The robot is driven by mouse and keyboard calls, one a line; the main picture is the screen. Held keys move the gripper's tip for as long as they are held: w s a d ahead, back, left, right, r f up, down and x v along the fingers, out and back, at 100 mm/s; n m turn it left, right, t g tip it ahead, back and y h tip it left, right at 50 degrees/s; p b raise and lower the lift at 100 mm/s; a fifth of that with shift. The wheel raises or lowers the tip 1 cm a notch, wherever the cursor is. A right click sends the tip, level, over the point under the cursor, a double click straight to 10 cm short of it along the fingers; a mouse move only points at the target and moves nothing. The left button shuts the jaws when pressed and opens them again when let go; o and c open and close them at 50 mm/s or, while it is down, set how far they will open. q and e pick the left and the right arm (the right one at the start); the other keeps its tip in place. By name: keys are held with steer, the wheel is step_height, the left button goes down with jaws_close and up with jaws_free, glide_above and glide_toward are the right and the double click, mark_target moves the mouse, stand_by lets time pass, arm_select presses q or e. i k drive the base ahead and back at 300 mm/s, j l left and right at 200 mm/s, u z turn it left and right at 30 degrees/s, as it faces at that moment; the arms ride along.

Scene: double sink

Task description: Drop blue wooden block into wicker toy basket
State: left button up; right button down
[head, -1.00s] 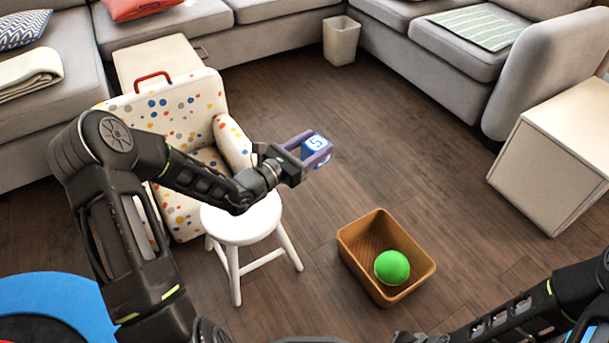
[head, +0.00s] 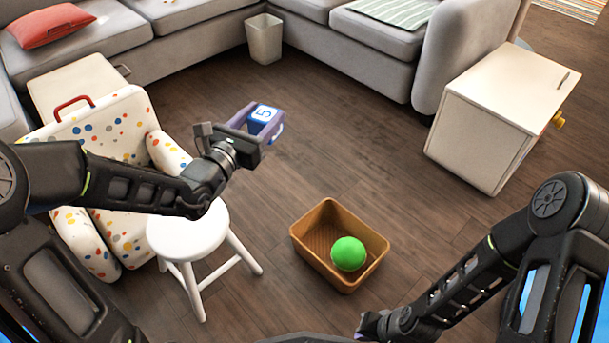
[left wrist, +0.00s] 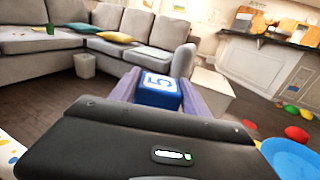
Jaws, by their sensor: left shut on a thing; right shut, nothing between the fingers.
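The blue block (head: 264,116) with a white "5" is held in my left gripper (head: 262,122), above the floor and up and left of the basket. In the left wrist view the block (left wrist: 158,90) sits between the two purple fingers. The wicker toy basket (head: 305,258) stands on the floor, with a green ball (head: 348,253) inside it. My right gripper (head: 365,326) is low at the bottom of the head view, below the basket; it is shut and empty, and partly cut by the picture edge.
A white stool (head: 188,236) stands left of the basket, under my left arm. A dotted armchair (head: 110,130) is behind it. A white cabinet (head: 480,125) is at the right. Grey sofas (head: 160,30) and a bin (head: 264,40) are behind.

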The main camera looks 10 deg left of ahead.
mark_target(329, 246)
steer(key=i+l+u, duration=0.15)
steer(key=l, duration=0.15)
steer(key=i+l+u, duration=0.15)
steer(key=l, duration=0.2)
steer(key=i+l+u, duration=0.15)
steer(key=l, duration=0.2)
steer(key=i+l+u, duration=0.2)
steer(key=l, duration=0.15)
steer(key=k, duration=0.05)
